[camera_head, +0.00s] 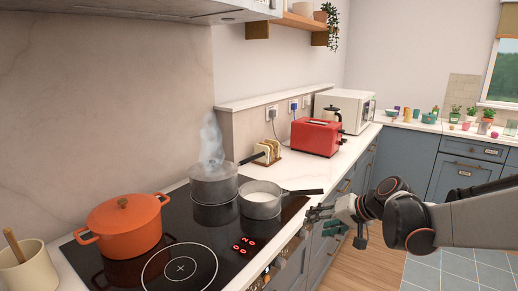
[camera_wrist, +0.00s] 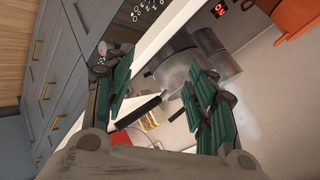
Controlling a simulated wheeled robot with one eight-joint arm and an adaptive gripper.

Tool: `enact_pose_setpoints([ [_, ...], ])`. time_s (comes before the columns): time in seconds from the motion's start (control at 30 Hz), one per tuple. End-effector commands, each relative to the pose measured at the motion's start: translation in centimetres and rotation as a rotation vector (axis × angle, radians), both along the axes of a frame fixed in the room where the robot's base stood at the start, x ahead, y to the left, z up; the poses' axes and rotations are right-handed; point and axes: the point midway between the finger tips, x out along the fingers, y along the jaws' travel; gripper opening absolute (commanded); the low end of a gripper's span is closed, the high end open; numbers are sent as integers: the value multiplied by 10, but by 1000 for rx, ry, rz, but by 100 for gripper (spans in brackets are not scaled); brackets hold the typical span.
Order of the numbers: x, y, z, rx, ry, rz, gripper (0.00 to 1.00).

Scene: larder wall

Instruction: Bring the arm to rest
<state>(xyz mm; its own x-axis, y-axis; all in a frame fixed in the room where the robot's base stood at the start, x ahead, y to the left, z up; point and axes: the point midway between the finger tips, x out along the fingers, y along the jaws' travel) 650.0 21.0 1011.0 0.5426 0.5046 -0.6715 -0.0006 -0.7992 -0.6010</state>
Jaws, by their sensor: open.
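My gripper (camera_head: 324,218) reaches in from the right in the head view and hangs in front of the counter's front edge, right of the hob. In the wrist view its two teal-padded fingers (camera_wrist: 162,92) are spread apart, with nothing held between them. A small saucepan of white liquid (camera_head: 262,198) stands on the hob, its dark handle pointing right, towards the space above my gripper. I see no contact between the gripper and the handle. The wrist view shows pans (camera_wrist: 180,72) and a dark handle (camera_wrist: 138,111) beyond the fingers.
A steaming pan (camera_head: 213,186) and an orange pot (camera_head: 124,226) stand on the black hob (camera_head: 205,262) with a lit red display. A toast rack (camera_head: 267,153), red toaster (camera_head: 316,137) and white microwave (camera_head: 345,108) stand farther back. The wooden floor (camera_head: 360,265) is clear beside the drawers.

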Motion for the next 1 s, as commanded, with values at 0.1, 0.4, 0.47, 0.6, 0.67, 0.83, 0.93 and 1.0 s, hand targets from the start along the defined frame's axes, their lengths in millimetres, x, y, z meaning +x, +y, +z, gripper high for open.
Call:
enact_pose_setpoints([
  [0.1, -34, 6, 14, -89, 2, 3, 51],
  [0.4, -116, 7, 33, -311, -16, 7, 51],
  [0.47, -133, 5, 35, -356, -22, 8, 51],
  [0.6, -172, 1, 37, -448, -36, 10, 51],
  [0.67, -189, -2, 35, -480, -39, 9, 51],
  [0.83, -235, -9, 27, -556, -39, -1, 51],
  [0.93, -257, -13, 21, -593, -41, -5, 51],
  [1.0, -268, -16, 17, -613, -43, -9, 51],
])
